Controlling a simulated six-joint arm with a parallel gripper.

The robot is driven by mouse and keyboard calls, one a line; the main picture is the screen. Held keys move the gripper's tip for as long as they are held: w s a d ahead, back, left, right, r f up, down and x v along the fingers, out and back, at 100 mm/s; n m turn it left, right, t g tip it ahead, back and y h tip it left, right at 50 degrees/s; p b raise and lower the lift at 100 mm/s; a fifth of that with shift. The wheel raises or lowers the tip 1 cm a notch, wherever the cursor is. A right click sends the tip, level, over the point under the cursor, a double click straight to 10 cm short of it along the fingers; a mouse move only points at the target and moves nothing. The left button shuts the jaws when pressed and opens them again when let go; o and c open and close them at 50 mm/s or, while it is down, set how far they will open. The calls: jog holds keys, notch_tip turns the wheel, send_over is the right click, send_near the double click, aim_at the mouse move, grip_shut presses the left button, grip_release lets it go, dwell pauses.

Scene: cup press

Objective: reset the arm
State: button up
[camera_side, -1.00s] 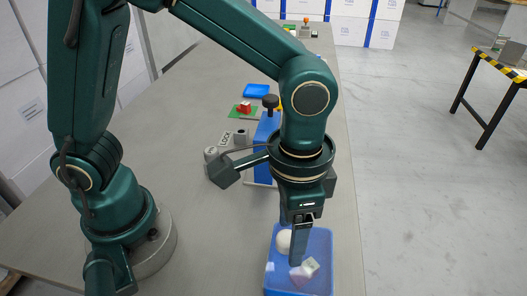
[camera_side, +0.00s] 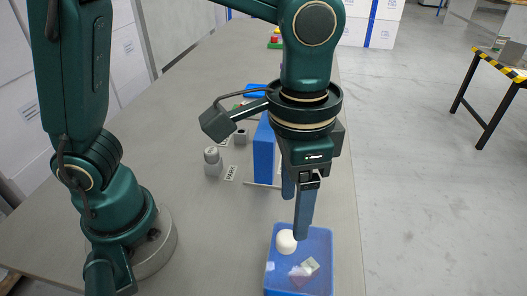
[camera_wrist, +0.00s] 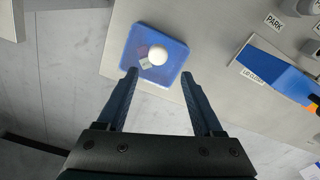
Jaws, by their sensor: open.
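My gripper (camera_side: 294,212) hangs above the blue tray (camera_side: 271,262) with its fingers pointing down. In the wrist view my gripper (camera_wrist: 159,74) is open, with nothing between the fingers. The blue tray (camera_wrist: 178,66) lies beyond the fingertips in that view. A white rounded piece (camera_side: 286,242) and a small pale block (camera_side: 310,265) lie in the tray. The white piece also shows in the wrist view (camera_wrist: 158,55). A reddish patch beside the block is too blurred to name.
A blue upright block (camera_side: 264,152) of the press stands behind the gripper. A grey cylinder piece (camera_side: 212,162) stands near the PARK label (camera_side: 231,173), and a smaller grey ring (camera_side: 240,137) stands farther back. The table's right edge is close to the tray; its left-middle is clear.

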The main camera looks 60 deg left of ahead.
jog(key=a+r+n+t, duration=0.3)
jog(key=a+r, duration=0.2)
jog(key=a, duration=0.3)
jog(key=s+a+f+n+t, duration=0.2)
jog(key=s+a, duration=0.2)
jog(key=a, duration=0.2)
jog(key=shift+s+f, duration=0.2)
dwell(0.8)
